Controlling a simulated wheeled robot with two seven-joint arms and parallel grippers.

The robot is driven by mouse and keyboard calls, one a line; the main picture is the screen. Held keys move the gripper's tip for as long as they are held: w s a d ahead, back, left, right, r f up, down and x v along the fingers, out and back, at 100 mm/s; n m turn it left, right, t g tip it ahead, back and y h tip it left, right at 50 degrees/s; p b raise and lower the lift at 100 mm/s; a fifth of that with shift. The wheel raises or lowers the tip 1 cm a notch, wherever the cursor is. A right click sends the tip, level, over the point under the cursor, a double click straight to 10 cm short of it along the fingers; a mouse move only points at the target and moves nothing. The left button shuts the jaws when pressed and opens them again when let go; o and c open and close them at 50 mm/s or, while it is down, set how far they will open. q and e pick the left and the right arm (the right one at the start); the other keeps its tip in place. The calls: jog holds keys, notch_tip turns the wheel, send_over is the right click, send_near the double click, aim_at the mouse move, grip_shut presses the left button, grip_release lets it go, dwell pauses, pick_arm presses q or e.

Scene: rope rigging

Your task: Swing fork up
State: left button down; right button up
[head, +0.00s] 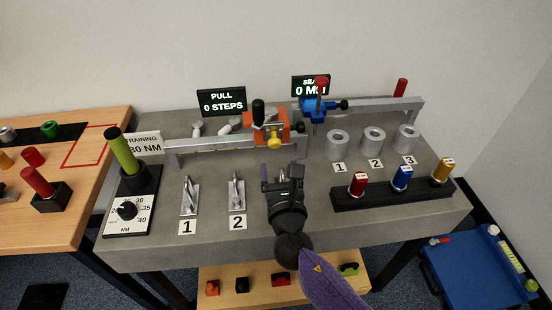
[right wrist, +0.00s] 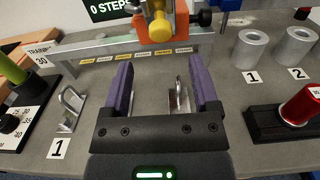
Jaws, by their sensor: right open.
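Two silver metal fork fittings stand on plates on the grey bench, by labels 1 and 2. Fork 1 (head: 189,196) and fork 2 (head: 237,194) are left of my right gripper (head: 282,180) in the head view. In the right wrist view, fork 1 (right wrist: 71,104) is outside and left of my right gripper (right wrist: 162,82). Fork 2 (right wrist: 180,101) shows between its purple fingers, nearer the right one, its lower part hidden by the gripper body. The gripper is open, with nothing held. My left gripper is out of view.
A metal rail (head: 210,146) carries an orange clamp (head: 268,126) and a blue clamp (head: 312,110) behind. Grey cylinders (head: 372,139) and a black rack (head: 393,191) with coloured cylinders stand right. A torque tool (head: 122,152) with a green handle stands left.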

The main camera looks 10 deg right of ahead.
aim_at(275, 145)
jog(key=w+b, duration=0.1)
jog(key=w, duration=0.4)
jog(key=shift+w+f+b, duration=0.15)
jog(key=shift+w+b, duration=0.25)
jog(key=shift+w, duration=0.55)
grip_shut()
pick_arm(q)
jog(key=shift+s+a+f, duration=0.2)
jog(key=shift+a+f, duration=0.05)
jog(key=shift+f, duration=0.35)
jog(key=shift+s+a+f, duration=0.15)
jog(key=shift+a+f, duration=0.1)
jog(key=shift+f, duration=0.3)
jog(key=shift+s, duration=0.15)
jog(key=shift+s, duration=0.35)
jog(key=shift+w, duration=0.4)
